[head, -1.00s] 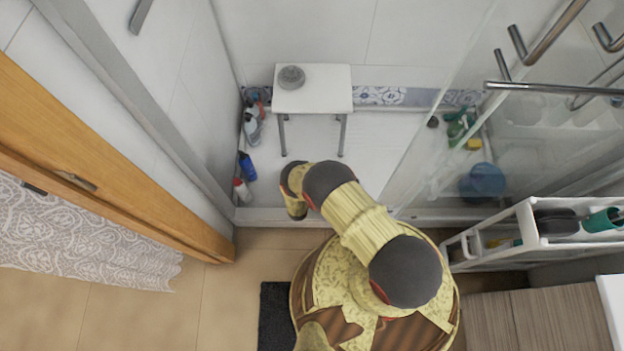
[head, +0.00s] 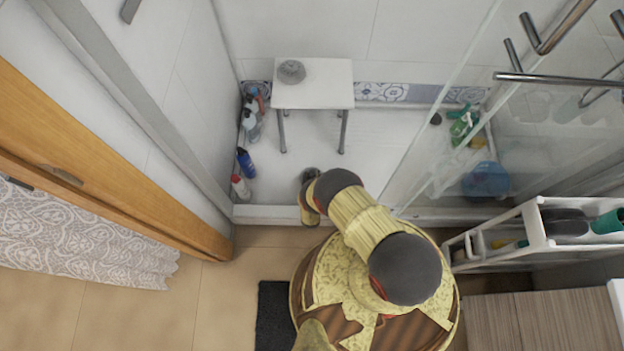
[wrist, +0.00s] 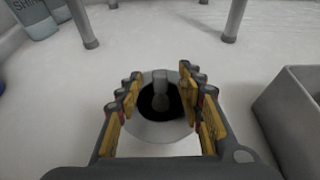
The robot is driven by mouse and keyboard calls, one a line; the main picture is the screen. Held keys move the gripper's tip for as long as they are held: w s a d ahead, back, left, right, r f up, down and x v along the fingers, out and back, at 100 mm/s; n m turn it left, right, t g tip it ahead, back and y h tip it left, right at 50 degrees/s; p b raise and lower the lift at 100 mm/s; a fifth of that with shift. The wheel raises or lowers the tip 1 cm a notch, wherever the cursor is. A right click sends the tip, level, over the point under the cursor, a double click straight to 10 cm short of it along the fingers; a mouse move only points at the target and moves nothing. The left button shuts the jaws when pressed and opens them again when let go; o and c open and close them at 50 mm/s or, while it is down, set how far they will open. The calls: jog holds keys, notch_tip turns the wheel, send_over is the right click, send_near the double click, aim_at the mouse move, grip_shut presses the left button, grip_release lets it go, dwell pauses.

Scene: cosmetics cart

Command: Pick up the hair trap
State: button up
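The hair trap (wrist: 162,132) appears to be the round pale grey piece with a black centre and an upright grey knob, on the white shower floor in the wrist view. My gripper (wrist: 160,88) is open, with its yellow and grey fingers to the left and right of the knob. A gap shows on both sides, and I cannot tell the height between fingers and floor. In the head view, my gripper end (head: 310,176) is partly hidden by my arm over the shower floor, and the hair trap cannot be made out.
A white stool (head: 325,90) with a round grey item (head: 291,72) on top stands at the back. Bottles (head: 246,163) line the left wall. A glass panel (head: 440,140) and a blue basin (head: 486,180) are at right. A grey box-like form (wrist: 290,110) stands right of my gripper.

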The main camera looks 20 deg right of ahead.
jog(key=shift+x, duration=0.85)
jog(key=shift+c, duration=0.5)
grip_shut()
